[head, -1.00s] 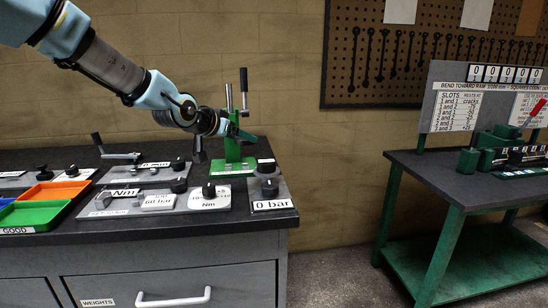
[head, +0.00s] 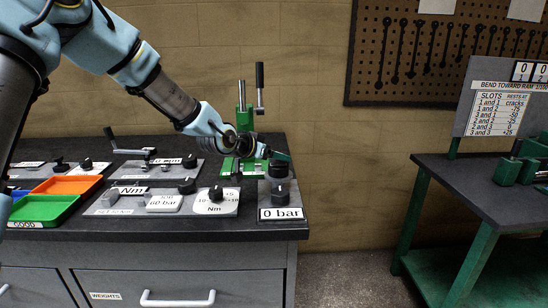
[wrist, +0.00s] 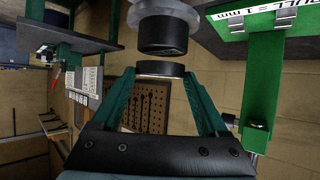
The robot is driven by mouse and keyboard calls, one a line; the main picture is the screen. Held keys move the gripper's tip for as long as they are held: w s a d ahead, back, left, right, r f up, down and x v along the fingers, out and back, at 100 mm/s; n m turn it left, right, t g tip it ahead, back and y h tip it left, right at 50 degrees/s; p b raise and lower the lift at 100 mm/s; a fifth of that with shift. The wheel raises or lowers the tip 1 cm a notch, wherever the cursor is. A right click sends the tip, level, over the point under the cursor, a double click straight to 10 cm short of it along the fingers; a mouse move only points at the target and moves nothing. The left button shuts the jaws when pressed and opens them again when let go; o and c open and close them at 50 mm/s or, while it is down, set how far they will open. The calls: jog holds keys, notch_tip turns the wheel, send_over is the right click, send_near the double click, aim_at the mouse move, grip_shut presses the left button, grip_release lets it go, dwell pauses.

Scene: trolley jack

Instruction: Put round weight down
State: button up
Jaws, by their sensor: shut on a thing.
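My gripper (wrist: 161,75) is shut on a thin black disc, the round weight (wrist: 160,68), held between its two green fingers. In the wrist view, which looks upside down, a thicker black cylinder (wrist: 162,34) on a grey round base is just beyond the disc. A narrow gap seems to part them. In the head view, my gripper (head: 277,155) is low over the right end of the bench, just above a black round piece (head: 278,169) behind the 0 bar panel (head: 280,213). The held disc cannot be made out clearly there.
A green stand (head: 243,140) with upright levers is close left of my gripper. Knob panels, an orange tray (head: 66,185) and a green tray (head: 43,209) lie along the bench (head: 150,232). A second table (head: 485,185) stands at the right, across open floor.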

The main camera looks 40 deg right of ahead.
jog(key=shift+f, duration=0.8)
jog(key=o, duration=1.5)
jog(key=shift+c, duration=0.2)
jog(key=shift+r, duration=0.2)
jog(key=b+v, duration=0.1)
jog(key=v, duration=1.1)
jog(key=shift+b, duration=0.3)
jog(key=shift+a+f, duration=0.1)
